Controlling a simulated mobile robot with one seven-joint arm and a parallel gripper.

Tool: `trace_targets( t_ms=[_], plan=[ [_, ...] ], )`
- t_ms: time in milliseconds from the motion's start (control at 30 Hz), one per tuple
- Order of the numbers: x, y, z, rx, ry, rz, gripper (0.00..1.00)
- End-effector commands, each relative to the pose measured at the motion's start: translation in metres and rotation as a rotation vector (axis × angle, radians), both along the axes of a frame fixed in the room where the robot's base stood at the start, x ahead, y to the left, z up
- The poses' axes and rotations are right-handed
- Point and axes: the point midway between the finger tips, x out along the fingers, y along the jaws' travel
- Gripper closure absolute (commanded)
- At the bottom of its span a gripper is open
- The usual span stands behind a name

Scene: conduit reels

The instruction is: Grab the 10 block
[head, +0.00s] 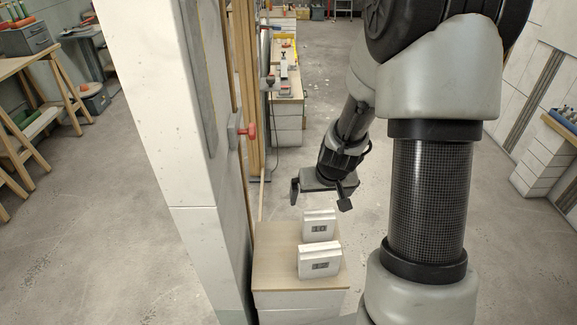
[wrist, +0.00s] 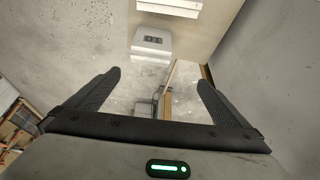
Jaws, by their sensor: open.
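Two white blocks with dark number plates stand on a wood-topped pedestal (head: 268,270) in the head view. The rear block (head: 319,228) has a plate that seems to read 10, though it is small. The front block (head: 320,265) has a plate I cannot read. My gripper (head: 321,195) is open and empty, above and just behind the rear block, touching neither. In the wrist view my open fingers (wrist: 160,85) have nothing between them. A plated white block (wrist: 152,40) shows beyond them, and part of another white one (wrist: 168,7) is cut off at the top edge.
A tall white column (head: 180,150) with a red-knobbed clamp (head: 250,131) rises close to the pedestal's left. A workbench with tools (head: 286,85) stands behind. Wooden trestles (head: 35,100) are at far left. The floor right of the pedestal is partly hidden by my arm.

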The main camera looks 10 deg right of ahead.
Motion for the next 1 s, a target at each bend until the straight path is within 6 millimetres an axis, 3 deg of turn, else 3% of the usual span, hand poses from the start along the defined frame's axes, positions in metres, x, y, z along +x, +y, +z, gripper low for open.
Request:
trace_targets(
  t_ms=[33,100,367,700,1000],
  plan=[
    [0.001,-0.006,-0.031,-0.003,0.012,-0.012,0.0],
    [0.002,-0.012,-0.051,-0.009,0.016,-0.023,0.0],
    [0.01,-0.019,-0.091,-0.015,0.021,-0.032,0.0],
    [0.038,-0.023,-0.158,-0.015,0.021,-0.033,0.0],
    [0.049,-0.025,-0.182,-0.015,0.019,-0.032,0.0]
  ],
)
